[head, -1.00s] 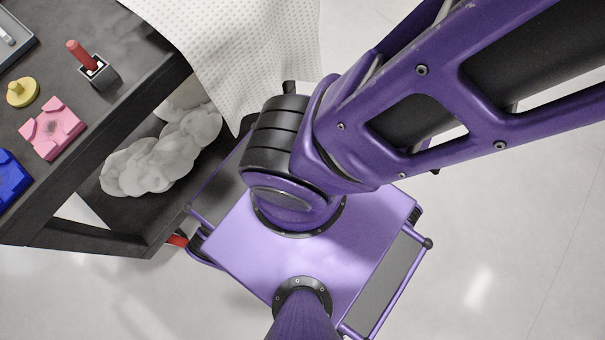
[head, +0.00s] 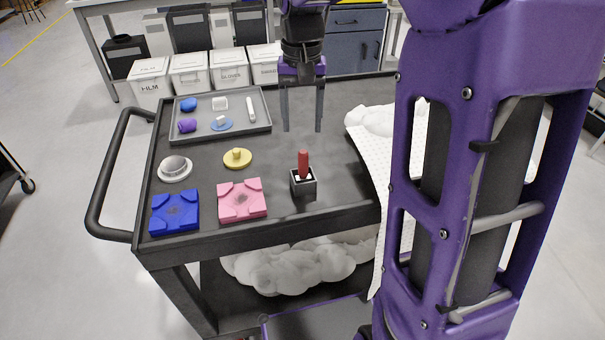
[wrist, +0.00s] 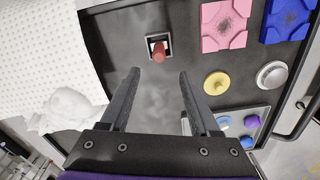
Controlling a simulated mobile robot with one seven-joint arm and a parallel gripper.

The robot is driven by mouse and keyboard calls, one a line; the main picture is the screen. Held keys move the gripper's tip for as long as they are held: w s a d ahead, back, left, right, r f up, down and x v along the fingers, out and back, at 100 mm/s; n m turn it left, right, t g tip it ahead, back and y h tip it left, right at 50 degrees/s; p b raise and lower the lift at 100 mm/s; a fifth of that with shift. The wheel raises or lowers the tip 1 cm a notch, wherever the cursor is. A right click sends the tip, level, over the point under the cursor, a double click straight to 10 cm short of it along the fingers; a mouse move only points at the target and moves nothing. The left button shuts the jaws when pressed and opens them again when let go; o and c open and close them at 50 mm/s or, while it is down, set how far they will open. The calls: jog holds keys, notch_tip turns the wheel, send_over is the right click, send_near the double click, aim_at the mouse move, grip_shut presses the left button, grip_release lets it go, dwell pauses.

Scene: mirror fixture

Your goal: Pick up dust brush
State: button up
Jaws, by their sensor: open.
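A red-handled item (head: 303,163), which looks like the dust brush, stands upright in a small dark square holder (head: 304,186) on the black cart top. Its bristles are not visible. In the wrist view the red handle (wrist: 159,54) sits in the holder (wrist: 165,41), just beyond the fingertips and roughly centred between them. My gripper (head: 302,130) is open and empty, pointing down above the cart, farther back than the holder. Both its fingers also show in the wrist view (wrist: 158,72). Nothing is between them.
Left of the holder are a pink block (head: 242,200), a blue block (head: 174,212), a yellow knobbed disc (head: 237,159) and a round white piece (head: 174,169). A grey tray (head: 225,133) holds several small pieces. White dotted cloth (head: 375,155) drapes the right side.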

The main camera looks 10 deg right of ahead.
aim_at(303, 151)
notch_tip(303, 151, down, 4)
jog(key=shift+f+b, duration=0.1)
jog(key=shift+b, duration=0.2)
jog(key=f, duration=0.1)
jog(key=f+b, duration=0.1)
jog(key=f, duration=0.3)
jog(key=shift+s+d, duration=0.1)
jog(key=shift+s, duration=0.15)
grip_shut()
